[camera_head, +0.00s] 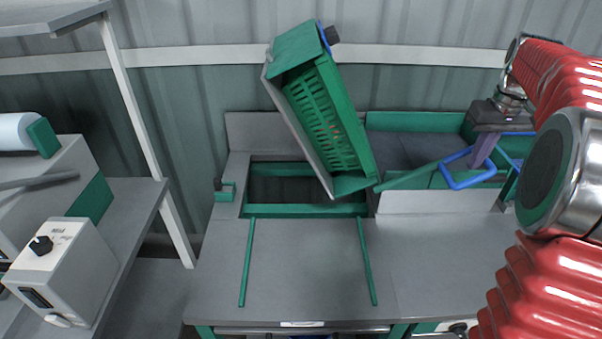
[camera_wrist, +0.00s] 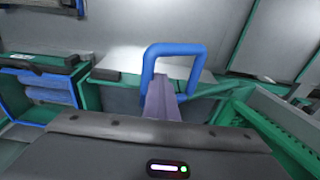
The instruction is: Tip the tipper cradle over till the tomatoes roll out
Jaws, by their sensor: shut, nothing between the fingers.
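The tipper cradle (camera_head: 300,133) stands steeply tilted above a rectangular opening in the bench, with a green slotted crate (camera_head: 330,115) against it. A faint reddish patch shows through the slots; no tomatoes are clearly visible. A green bar runs right from near the cradle's lower end to a blue loop handle (camera_head: 468,181). My gripper (camera_head: 484,150) is shut and empty at this handle. In the wrist view, the purple fingers (camera_wrist: 161,100) reach up to the blue loop (camera_wrist: 175,50); whether they touch is unclear.
A green-edged grey tray (camera_head: 410,121) lies behind the handle, right of the cradle. Two green rails (camera_head: 247,262) run along the clear front bench. A side bench with a control box (camera_head: 62,270) and a white post stand left. A corrugated wall closes the back.

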